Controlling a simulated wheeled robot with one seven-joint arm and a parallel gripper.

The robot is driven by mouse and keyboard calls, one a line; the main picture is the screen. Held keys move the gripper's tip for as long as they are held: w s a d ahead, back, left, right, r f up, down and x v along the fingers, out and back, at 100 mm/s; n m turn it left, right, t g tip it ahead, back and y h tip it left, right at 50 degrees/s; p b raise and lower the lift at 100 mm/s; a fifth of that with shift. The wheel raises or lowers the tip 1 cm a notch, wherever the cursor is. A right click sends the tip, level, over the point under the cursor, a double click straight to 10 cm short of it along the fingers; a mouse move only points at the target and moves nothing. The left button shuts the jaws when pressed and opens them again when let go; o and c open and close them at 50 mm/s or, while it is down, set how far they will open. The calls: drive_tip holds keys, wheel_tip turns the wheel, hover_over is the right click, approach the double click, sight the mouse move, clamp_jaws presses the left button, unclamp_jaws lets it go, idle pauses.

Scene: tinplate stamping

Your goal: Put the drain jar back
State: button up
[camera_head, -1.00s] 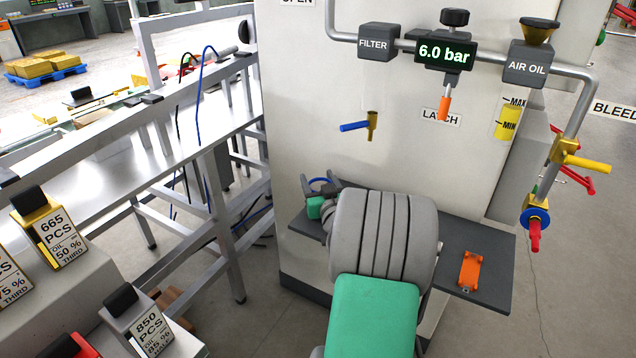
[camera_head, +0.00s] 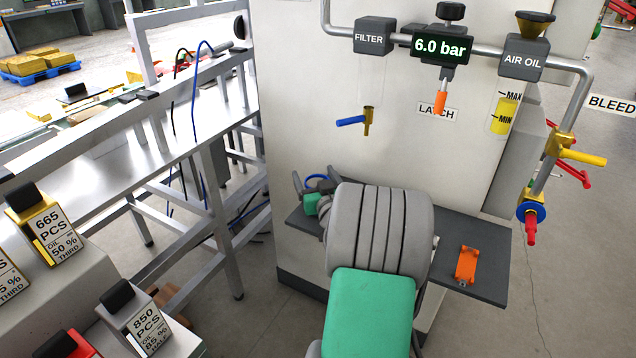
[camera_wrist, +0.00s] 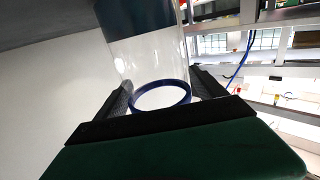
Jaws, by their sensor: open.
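The drain jar is a clear cylinder with a blue ring; in the wrist view the jar (camera_wrist: 150,65) stands out ahead of my palm, its blue ring (camera_wrist: 162,107) nearest me. A dark blue area shows at its far end. In the head view only the jar's blue rim (camera_head: 313,178) is clear, over the left end of the grey shelf (camera_head: 480,205). My gripper (camera_head: 316,182) is open, with one finger on each side of the jar. My arm hides part of the shelf and the jar's lower part. I cannot tell whether the fingers touch the jar.
Above hang the filter (camera_head: 374,36), a brass tap with blue handle (camera_head: 366,120), the pressure display (camera_head: 441,46) and the orange latch (camera_head: 440,101). An orange piece (camera_head: 466,264) lies on the shelf's right part. A metal frame table (camera_head: 200,135) stands left; yellow and red valves are right.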

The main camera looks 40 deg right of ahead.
drive_tip(key=b+v, duration=0.2)
drive_tip(key=v, duration=0.9)
drive_tip(key=shift+r, duration=0.1)
drive_tip(key=shift+s+a, duration=0.3)
drive_tip(key=shift+s, duration=0.1)
drive_tip(key=w+a+f+n+g+y, duration=0.2)
drive_tip(key=a+f+y, duration=0.1)
drive_tip(key=a, duration=0.4)
drive_tip(key=w+a+f+n+g+y, duration=0.1)
drive_tip(key=a+f+n+g+y, duration=0.15)
drive_tip(key=a, duration=0.55)
drive_tip(key=w+a+f+n+g+y, duration=0.2)
drive_tip(key=a+f+y, duration=0.15)
drive_tip(key=a, duration=0.35)
drive_tip(key=s+a+g, duration=0.3)
drive_tip(key=s+a, duration=0.1)
drive_tip(key=s, duration=0.3)
drive_tip(key=s+a+m+g+h, duration=0.1)
drive_tip(key=s+a+g, duration=0.3)
drive_tip(key=s, duration=0.2)
drive_tip(key=shift+s+a, duration=0.3)
drive_tip(key=shift+s, duration=0.1)
drive_tip(key=shift+m+g, duration=0.25)
drive_tip(key=shift+m, duration=0.1)
